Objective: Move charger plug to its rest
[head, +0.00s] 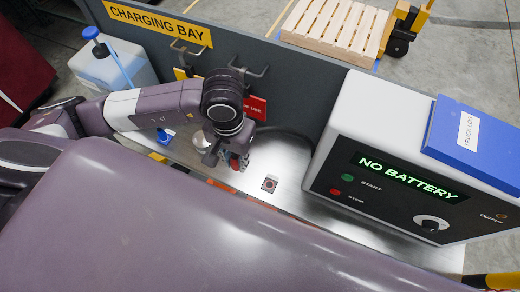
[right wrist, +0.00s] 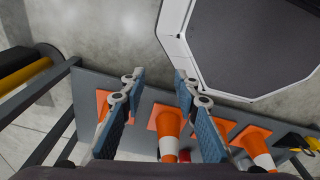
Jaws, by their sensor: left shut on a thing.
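My left gripper (head: 236,160) is low over the metal bench, just left of the grey charger (head: 378,135). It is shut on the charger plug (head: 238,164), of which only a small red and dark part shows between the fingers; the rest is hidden. I cannot tell whether the plug touches the bench. A small dark square piece (head: 270,183) lies on the bench to the right of the gripper. The charger display reads "NO BATTERY". My right gripper (right wrist: 157,82) is open and empty in the right wrist view, above orange cones.
A grey panel with hooks (head: 247,71) and a yellow "CHARGING BAY" sign (head: 158,23) stands behind the bench. A blue truck log (head: 475,142) lies on the charger. A jug (head: 112,68) stands at left. Several cones (right wrist: 168,128) stand below the right gripper.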

